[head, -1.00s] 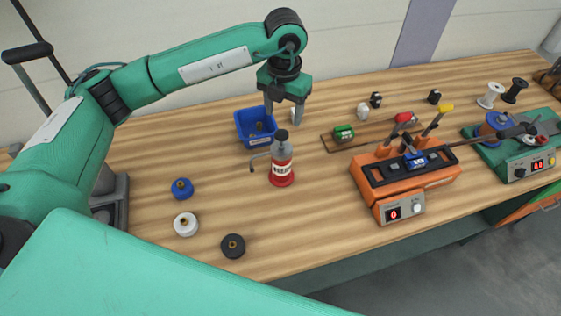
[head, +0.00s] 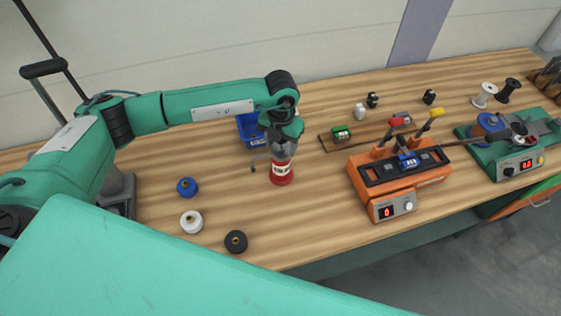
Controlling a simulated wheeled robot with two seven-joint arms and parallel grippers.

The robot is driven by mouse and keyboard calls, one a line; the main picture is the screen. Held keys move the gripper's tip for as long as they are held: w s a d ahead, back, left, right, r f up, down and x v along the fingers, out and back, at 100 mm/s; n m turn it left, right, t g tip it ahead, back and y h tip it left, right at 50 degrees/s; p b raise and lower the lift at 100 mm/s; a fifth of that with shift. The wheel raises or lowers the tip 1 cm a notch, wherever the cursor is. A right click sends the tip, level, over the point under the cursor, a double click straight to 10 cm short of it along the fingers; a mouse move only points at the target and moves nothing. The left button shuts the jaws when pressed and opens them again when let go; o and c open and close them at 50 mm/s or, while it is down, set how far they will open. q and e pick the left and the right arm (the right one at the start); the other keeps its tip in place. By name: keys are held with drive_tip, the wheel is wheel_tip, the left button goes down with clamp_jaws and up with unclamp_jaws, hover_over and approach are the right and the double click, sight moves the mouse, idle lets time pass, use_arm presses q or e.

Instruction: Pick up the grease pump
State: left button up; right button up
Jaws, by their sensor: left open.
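The grease pump (head: 282,172) stands upright on the wooden bench, with a red lower body, a white label, a grey upper part and a thin spout to the left. My left gripper (head: 284,143) is directly over it, pointing down, and its open jaws are at the pump's grey upper part. The gripper hides the pump's top. I cannot tell whether the fingers touch it. My right gripper is not in view.
A blue bin (head: 250,129) is just behind the pump. Blue (head: 187,187), white (head: 191,222) and black (head: 236,242) spools lie front left.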

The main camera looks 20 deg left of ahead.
use_arm(q)
clamp_jaws()
drive_tip(key=shift+r, duration=0.1)
drive_tip(key=shift+w+r, duration=0.1)
idle(0.3)
